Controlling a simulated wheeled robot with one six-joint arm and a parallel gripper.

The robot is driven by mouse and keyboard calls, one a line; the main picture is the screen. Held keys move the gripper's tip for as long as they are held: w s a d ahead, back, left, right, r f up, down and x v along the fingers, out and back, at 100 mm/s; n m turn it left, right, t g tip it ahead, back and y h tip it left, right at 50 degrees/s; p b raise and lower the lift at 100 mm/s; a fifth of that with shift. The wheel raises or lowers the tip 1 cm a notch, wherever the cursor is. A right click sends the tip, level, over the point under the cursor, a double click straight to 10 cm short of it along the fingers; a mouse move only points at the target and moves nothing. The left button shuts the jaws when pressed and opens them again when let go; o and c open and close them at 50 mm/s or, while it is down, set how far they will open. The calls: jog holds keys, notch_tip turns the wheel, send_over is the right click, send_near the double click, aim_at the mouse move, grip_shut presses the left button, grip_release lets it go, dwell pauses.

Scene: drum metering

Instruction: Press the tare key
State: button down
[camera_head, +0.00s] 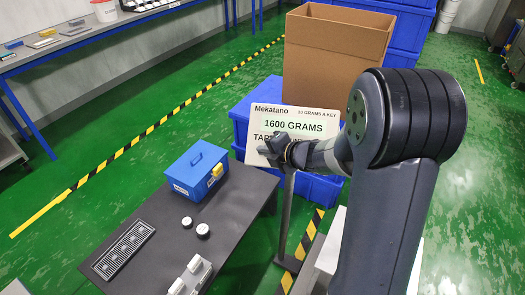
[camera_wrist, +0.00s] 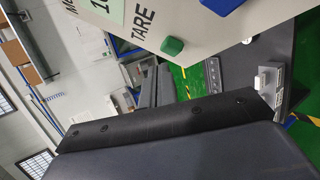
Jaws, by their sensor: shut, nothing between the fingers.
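A pale panel (camera_head: 325,125) reads "Mekatano", "10 GRAMS A KEY" and "1600 GRAMS", with "TARE" below, partly covered by my gripper. It stands on a dark post beside the table. In the wrist view the panel (camera_wrist: 200,22) shows tilted at the top, with a green key (camera_wrist: 172,46) beside the word TARE and a blue piece (camera_wrist: 222,5) cut off by the top edge. My gripper (camera_head: 268,150) is shut and empty, in front of the panel's lower left part. The green key is hidden in the head view. I cannot tell whether the fingers touch it.
A dark table (camera_head: 158,240) holds a blue box (camera_head: 196,171) with a yellow latch, two white-topped round pieces (camera_head: 203,230), a grid tray (camera_head: 123,250) and a white block (camera_head: 190,278). A cardboard box (camera_head: 330,55) and blue crates (camera_head: 252,115) stand behind the panel. Green floor is clear at left.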

jog(key=shift+f, duration=0.1)
jog(key=shift+w+d+f, duration=0.1)
jog(key=shift+w+f, duration=0.1)
jog(key=shift+w, duration=0.1)
jog(key=shift+w+f+b, duration=0.25)
jog(key=shift+f+b, duration=0.05)
jog(key=shift+b, duration=0.05)
dwell(0.7)
jog(key=shift+s+r, duration=0.1)
jog(key=shift+r, duration=0.05)
jog(key=shift+s+r+p, duration=0.3)
jog(key=shift+s+r, duration=0.15)
dwell(0.4)
jog(key=s+r+p, duration=0.1)
jog(key=s+a+r+p, duration=0.1)
jog(key=s+r, duration=0.1)
jog(key=shift+s+r, duration=0.2)
jog(key=shift+r, duration=0.1)
